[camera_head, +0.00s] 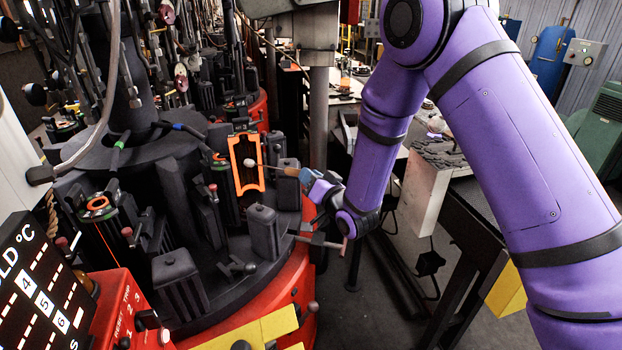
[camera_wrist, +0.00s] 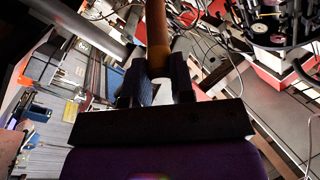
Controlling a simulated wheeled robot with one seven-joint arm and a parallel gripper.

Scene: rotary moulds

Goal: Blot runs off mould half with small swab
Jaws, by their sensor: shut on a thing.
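The small swab has a thin stem, a pale round tip (camera_head: 249,162) and a brown handle (camera_head: 290,171). My gripper (camera_head: 307,179) is to the right of the mould half and shut on the handle. The swab points left, and its tip appears in front of the upper cavity; I cannot tell whether it touches. In the wrist view the orange-brown handle (camera_wrist: 157,35) stands between my gripper's fingers (camera_wrist: 158,78). The swab tip is hidden there.
Dark blocks (camera_head: 263,232) stand on the turntable just below the mould half. A thin horizontal rod (camera_head: 318,241) with a handle juts out below my gripper. A red control box (camera_head: 125,308) stands at the lower left. A bench (camera_head: 425,185) is at the right, behind my arm.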

